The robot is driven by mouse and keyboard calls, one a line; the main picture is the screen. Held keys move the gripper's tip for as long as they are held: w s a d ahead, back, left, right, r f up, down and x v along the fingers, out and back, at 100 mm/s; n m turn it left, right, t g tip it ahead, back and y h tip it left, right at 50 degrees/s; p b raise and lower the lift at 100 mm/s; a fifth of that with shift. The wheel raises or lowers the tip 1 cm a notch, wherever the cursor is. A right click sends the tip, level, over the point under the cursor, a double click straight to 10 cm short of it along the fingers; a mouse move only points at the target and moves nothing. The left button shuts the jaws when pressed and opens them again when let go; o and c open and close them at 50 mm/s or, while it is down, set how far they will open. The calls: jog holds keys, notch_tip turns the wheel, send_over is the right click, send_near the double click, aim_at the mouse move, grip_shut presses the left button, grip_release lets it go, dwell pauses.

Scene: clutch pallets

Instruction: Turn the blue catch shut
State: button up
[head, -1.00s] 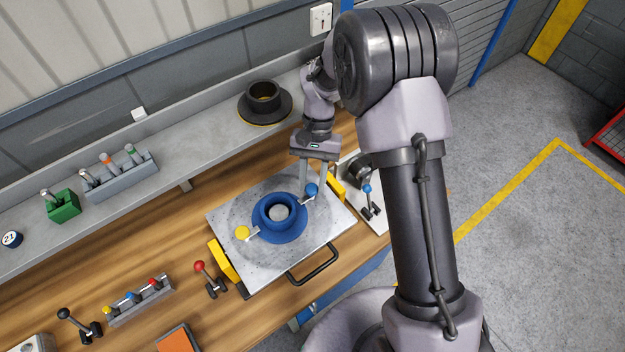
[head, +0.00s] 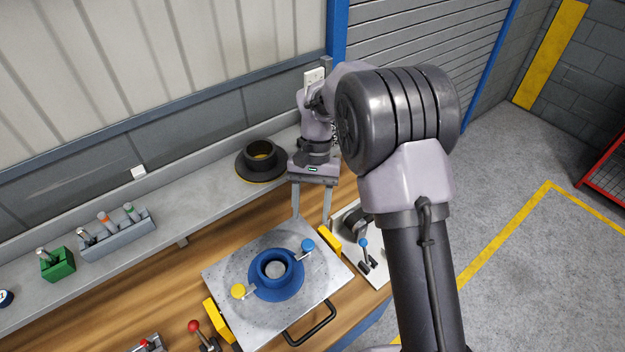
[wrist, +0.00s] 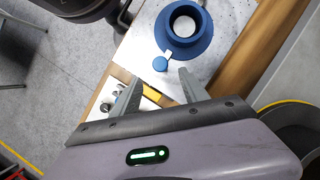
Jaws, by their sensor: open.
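The blue catch (head: 308,245) has a round blue knob on a short pale arm. It sits at the upper right edge of the blue flanged ring (head: 275,289) on the grey pallet plate (head: 225,274). The knob lies outside the ring; whether the arm overlaps the rim is unclear. In the wrist view the blue catch (wrist: 160,64) lies just beyond the fingertips, roughly centred between them. My gripper (head: 312,217) is open and empty, with its fingers pointing down, behind and apparently above the knob. It also shows in the wrist view (wrist: 159,79).
A yellow catch (head: 238,291) is on the ring's opposite side. Yellow blocks (head: 329,240) flank the plate. A blue-knobbed lever (head: 364,244) stands on a white board to the right. A black flanged part (head: 261,162) sits on the shelf behind.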

jog(key=p+v, duration=0.1)
jog(key=v, duration=0.8)
jog(key=shift+p, duration=0.35)
jog(key=shift+r, duration=0.1)
jog(key=s+d+f+t+y+b, duration=0.1)
jog(key=s+d+t+b, duration=0.2)
jog(key=s+b, duration=0.45)
jog(key=s+d+f+t+b, duration=0.1)
jog(key=s+d+t+b, duration=0.2)
jog(key=s+b, duration=0.5)
jog(key=s+d+f+m+t+b, duration=0.1)
jog(key=s+f+t+b, duration=0.3)
jog(key=s+f+b, duration=0.4)
jog(key=shift+s+f+m, duration=0.35)
jog(key=shift+f+m, duration=0.15)
jog(key=shift+f, duration=0.05)
